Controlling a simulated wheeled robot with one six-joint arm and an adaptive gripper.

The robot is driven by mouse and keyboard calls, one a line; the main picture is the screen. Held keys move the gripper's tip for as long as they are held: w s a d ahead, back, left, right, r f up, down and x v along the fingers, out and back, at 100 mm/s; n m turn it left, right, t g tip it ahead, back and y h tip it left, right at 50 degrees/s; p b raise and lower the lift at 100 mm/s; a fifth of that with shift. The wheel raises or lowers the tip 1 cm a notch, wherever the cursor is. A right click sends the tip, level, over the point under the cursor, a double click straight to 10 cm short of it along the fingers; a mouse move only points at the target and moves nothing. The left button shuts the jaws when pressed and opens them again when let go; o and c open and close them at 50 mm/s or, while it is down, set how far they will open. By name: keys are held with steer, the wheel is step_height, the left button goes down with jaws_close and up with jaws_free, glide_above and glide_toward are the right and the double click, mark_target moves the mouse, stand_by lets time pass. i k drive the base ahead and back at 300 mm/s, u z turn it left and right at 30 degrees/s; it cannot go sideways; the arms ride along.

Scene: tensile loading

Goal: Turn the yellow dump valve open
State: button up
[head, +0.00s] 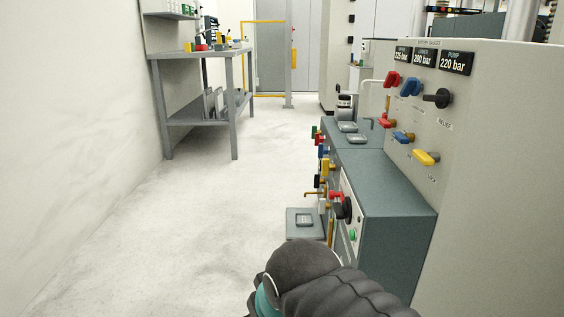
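A yellow valve handle (426,158) sticks out from the lower part of the beige control panel (490,140) at the right. It lies roughly sideways in the picture, and a small label under it is too small to read surely. Another yellow part (325,166) shows among coloured parts on the near side of the grey-green cabinet; I cannot tell if it is a valve. My dark arm comes in at the bottom middle, apart from the panel. My gripper does not show.
The panel also carries red (392,80) and blue (411,87) handles, a black relief knob (437,98) and pressure displays (424,57). The grey-green cabinet (385,185) juts out below it. A workbench (200,55) stands at the back left. The floor (190,220) between is clear.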

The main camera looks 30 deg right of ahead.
mark_target(326, 167)
steer(key=u, duration=0.1)
steer(key=i, duration=0.75)
steer(key=z, duration=0.6)
steer(key=i, duration=0.55)
steer(key=z, duration=0.5)
